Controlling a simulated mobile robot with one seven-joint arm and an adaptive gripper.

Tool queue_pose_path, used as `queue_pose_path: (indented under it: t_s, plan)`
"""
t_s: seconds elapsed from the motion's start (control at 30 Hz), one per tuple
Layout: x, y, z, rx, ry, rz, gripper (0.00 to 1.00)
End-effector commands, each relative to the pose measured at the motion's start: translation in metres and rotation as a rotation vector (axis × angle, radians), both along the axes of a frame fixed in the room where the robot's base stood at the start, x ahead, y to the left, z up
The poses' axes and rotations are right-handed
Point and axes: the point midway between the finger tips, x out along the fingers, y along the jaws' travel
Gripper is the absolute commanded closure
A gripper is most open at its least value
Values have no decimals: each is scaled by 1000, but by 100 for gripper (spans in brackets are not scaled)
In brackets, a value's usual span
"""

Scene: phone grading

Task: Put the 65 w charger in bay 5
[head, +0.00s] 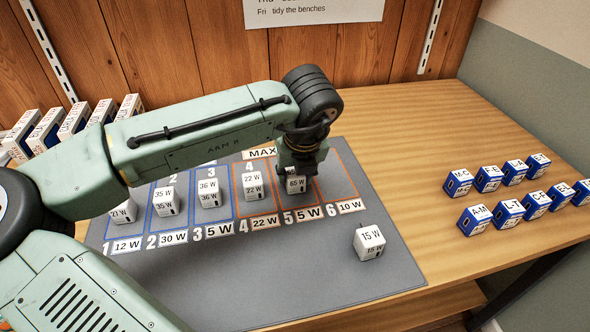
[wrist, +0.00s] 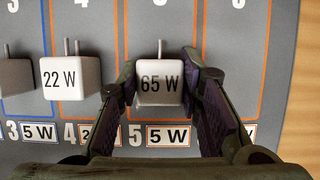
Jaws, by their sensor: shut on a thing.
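The 65 W charger (head: 296,185) is a white block with a black label, in bay 5 (head: 305,201) of the grey mat. My gripper (head: 298,165) is above it with its fingers around it. In the wrist view the 65 W charger (wrist: 160,84) sits between the two fingertips of my gripper (wrist: 163,90), inside the orange lines of bay 5. My gripper is shut on it. I cannot tell whether the charger rests on the mat or is slightly above it. The bay's card (head: 303,215) reads 5 W.
The 22 W charger (head: 253,185) stands in bay 4, with 36 W (head: 209,194) and 35 W (head: 164,201) chargers farther left. Bay 6 looks empty. A 15 W charger (head: 369,243) stands on the mat's right front. Several blue-and-white labelled blocks (head: 510,205) stand on the wooden table.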

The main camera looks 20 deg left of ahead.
Motion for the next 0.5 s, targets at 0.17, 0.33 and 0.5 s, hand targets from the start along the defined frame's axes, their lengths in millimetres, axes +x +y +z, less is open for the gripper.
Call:
queue_pose_path:
  t_s: [0.17, 0.33, 0.5]
  plan:
    - [0, 0, 0, -1, -1, 0, 96]
    - [0, 0, -3, 0, 0, 0, 63]
    - [0, 0, -3, 0, 0, 0, 51]
